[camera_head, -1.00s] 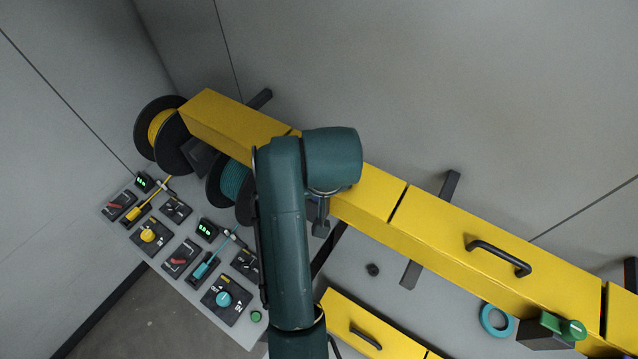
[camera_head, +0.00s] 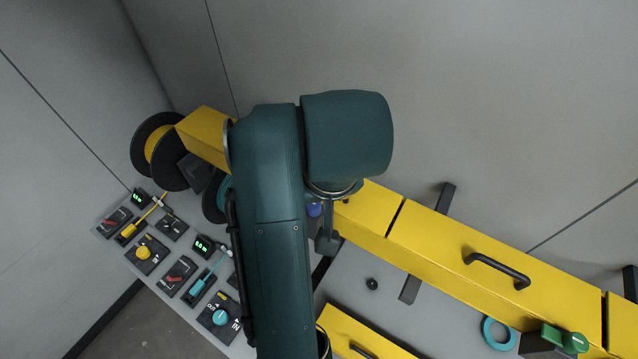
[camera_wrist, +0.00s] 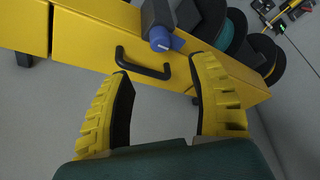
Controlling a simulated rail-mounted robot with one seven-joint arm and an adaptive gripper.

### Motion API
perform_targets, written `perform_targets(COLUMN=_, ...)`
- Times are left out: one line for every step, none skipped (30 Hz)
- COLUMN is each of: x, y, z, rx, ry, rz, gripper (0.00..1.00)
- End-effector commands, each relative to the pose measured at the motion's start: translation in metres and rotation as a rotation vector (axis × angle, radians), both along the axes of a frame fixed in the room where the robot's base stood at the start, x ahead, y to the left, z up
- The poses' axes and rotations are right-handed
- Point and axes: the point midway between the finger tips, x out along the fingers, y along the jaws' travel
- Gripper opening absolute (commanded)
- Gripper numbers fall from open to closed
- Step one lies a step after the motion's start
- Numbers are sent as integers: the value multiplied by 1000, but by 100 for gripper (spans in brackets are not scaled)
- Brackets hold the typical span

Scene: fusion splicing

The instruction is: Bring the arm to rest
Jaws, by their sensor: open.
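My gripper (camera_wrist: 163,105) shows in the wrist view with its two yellow, black-padded fingers spread wide and nothing between them. Beyond the fingertips is a black handle (camera_wrist: 146,70) on the front of a yellow cover (camera_wrist: 95,45); the fingers appear apart from it. In the head view my dark green arm fills the middle, in front of the long yellow cover (camera_head: 440,250), and hides my gripper.
A panel (camera_head: 160,275) with dials, switches and small displays stands at the lower left, below black-flanged spools (camera_head: 155,150). A teal ring (camera_head: 498,333) and a green-knobbed block (camera_head: 560,340) are at the lower right. A dark block with a blue knob (camera_wrist: 160,40) shows in the wrist view.

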Motion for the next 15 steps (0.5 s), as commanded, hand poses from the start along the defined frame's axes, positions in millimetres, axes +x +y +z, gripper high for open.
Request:
perform_targets(x=0, y=0, z=0, rx=0, ry=0, rz=0, gripper=59)
perform_targets(x=0, y=0, z=0, rx=0, ry=0, rz=0, gripper=59)
perform_targets(x=0, y=0, z=0, rx=0, ry=-1, rz=0, gripper=59)
perform_targets(x=0, y=0, z=0, rx=0, ry=-1, rz=0, gripper=59)
perform_targets(x=0, y=0, z=0, rx=0, ry=-1, rz=0, gripper=59)
perform_targets(x=0, y=0, z=0, rx=0, ry=-1, rz=0, gripper=59)
perform_targets(x=0, y=-1, z=0, rx=0, ry=-1, rz=-1, gripper=59)
perform_targets(x=0, y=-4, z=-1, rx=-1, ry=2, rz=-8, gripper=59)
perform_targets(x=0, y=-5, z=-10, rx=-1, ry=19, rz=-10, gripper=59)
perform_targets(x=1, y=-7, z=-18, rx=-2, ry=35, rz=-13, gripper=59)
perform_targets(x=1, y=-9, z=-25, rx=-3, ry=43, rz=-17, gripper=59)
perform_targets(x=3, y=-11, z=-34, rx=-3, ry=44, rz=-22, gripper=59)
perform_targets(x=4, y=-13, z=-38, rx=-4, ry=37, rz=-27, gripper=59)
perform_targets(x=6, y=-15, z=-42, rx=-3, ry=21, rz=-32, gripper=59)
perform_targets(x=10, y=-18, z=-46, rx=-3, ry=-12, rz=-40, gripper=59)
